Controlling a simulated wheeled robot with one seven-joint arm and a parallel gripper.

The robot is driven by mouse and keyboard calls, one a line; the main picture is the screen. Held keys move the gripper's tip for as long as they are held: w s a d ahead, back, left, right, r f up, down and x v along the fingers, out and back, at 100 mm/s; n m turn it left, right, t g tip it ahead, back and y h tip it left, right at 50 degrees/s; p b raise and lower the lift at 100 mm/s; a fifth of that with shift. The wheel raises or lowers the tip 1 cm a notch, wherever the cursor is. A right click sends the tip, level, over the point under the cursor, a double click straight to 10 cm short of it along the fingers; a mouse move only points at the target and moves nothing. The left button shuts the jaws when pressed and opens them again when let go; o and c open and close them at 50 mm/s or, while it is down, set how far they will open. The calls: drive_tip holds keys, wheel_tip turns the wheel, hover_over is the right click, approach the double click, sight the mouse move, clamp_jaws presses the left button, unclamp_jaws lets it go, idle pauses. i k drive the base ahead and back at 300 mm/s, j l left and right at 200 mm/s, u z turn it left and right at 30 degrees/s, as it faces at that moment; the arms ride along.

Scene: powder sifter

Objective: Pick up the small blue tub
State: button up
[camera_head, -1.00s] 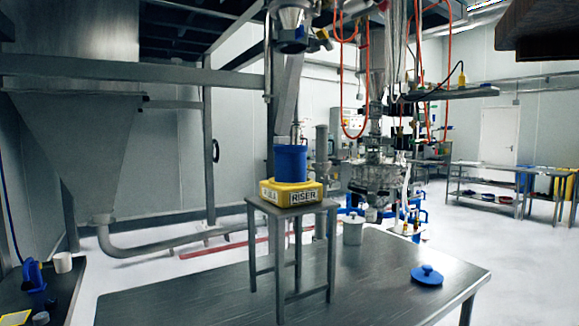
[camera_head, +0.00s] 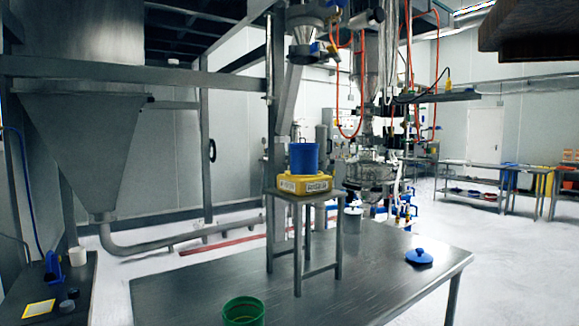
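A small blue tub (camera_head: 304,157) stands upright on a yellow riser block (camera_head: 303,182). The riser sits on top of a small metal stand (camera_head: 308,199), which stands on the large metal table (camera_head: 190,294). Nothing hides the tub's near side, and its inside is not visible. A blue lid with a knob (camera_head: 419,257) lies on the table to the right, apart from the tub. My gripper is not in view.
A green tub (camera_head: 243,311) stands at the table's near edge. A grey lidded container (camera_head: 353,219) stands right of the stand. A dark side table (camera_head: 82,284) with small items is at left. A dark brown block (camera_head: 530,28) hangs into the upper right corner. The table between stand and lid is clear.

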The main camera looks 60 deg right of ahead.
sight(303, 157)
drive_tip(key=j+z, duration=0.15)
drive_tip(key=z, duration=0.25)
drive_tip(key=j+z, duration=0.15)
drive_tip(key=z, duration=0.3)
drive_tip(key=j+z, duration=0.15)
drive_tip(key=z, duration=0.25)
